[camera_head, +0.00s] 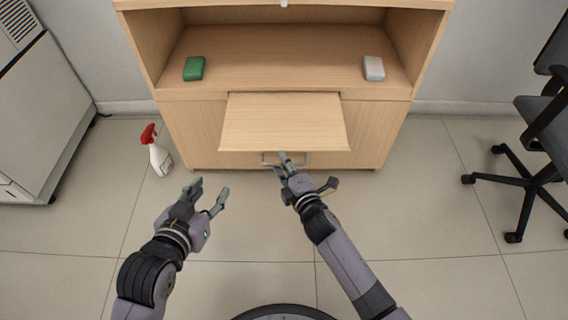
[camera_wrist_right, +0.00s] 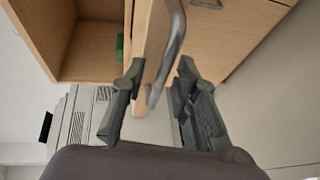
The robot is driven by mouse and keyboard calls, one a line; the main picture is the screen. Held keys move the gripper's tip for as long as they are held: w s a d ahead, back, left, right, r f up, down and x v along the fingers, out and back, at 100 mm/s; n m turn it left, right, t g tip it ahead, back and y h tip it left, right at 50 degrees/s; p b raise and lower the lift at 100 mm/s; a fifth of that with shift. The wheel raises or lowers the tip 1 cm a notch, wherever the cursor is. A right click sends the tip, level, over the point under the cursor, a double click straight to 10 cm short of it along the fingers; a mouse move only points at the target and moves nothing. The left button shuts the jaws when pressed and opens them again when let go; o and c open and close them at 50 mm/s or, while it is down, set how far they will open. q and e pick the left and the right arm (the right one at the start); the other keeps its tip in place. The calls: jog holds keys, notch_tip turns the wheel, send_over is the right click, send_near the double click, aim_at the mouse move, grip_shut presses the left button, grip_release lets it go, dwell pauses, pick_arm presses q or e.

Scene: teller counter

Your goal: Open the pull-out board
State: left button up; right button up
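The pull-out board (camera_head: 285,120) is a light wooden panel that sticks out from the front of the wooden cabinet, below its open shelf. A grey metal handle (camera_head: 270,162) shows just below the board's front edge; the right gripper partly covers it. My right gripper (camera_head: 308,173) is open at this handle. In the right wrist view, a grey bar handle (camera_wrist_right: 172,45) runs between the spread fingers (camera_wrist_right: 160,65); contact cannot be told. My left gripper (camera_head: 207,194) is open and empty above the floor, left of the board and apart from the cabinet.
On the cabinet shelf (camera_head: 285,75) lie a green block (camera_head: 194,68) and a pale grey block (camera_head: 374,68). A spray bottle (camera_head: 158,153) with a red head stands on the floor at left. An office chair (camera_head: 530,160) is at right. The floor in front is clear.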

jog(key=shift+s, duration=0.1)
jog(key=v, duration=1.1)
jog(key=shift+s+d, duration=0.2)
jog(key=shift+s, duration=0.15)
jog(key=shift+r, duration=0.1)
